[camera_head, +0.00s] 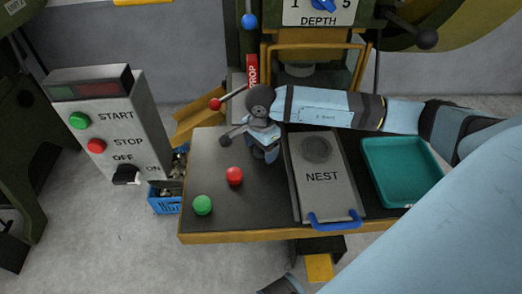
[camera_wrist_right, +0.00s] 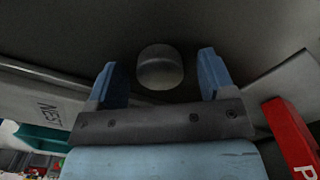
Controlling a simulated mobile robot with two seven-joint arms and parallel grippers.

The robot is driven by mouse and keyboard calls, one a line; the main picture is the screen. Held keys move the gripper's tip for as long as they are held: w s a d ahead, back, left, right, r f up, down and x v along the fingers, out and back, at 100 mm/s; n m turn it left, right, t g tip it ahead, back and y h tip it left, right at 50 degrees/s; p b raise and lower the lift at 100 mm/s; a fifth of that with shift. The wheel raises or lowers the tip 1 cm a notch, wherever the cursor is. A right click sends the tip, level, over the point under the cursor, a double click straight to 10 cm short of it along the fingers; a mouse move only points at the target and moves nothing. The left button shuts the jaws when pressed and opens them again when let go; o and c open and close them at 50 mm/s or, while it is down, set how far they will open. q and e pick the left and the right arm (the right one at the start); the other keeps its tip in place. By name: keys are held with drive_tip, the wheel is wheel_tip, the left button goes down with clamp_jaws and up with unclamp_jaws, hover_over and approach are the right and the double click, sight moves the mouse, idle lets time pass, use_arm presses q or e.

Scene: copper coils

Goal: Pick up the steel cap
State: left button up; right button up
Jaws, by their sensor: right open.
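The steel cap (camera_wrist_right: 160,68) is a short grey cylinder with a rounded edge, seen in the right wrist view. It stands between and beyond the two blue fingertips of my right gripper (camera_wrist_right: 163,75), with a gap on each side. In the head view my right gripper (camera_head: 266,152) is over the dark table top, just left of the NEST plate. The gripper and wrist hide the cap there. My right gripper is open and holds nothing.
The NEST plate (camera_head: 322,185) with a blue handle and the teal tray (camera_head: 402,168) lie to the right. A red button (camera_head: 235,176) and a green button (camera_head: 202,205) are on the table's front left. The red PROP piece (camera_head: 252,71) stands behind my wrist.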

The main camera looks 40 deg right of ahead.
drive_tip(key=c, duration=1)
drive_tip(key=shift+r, duration=0.1)
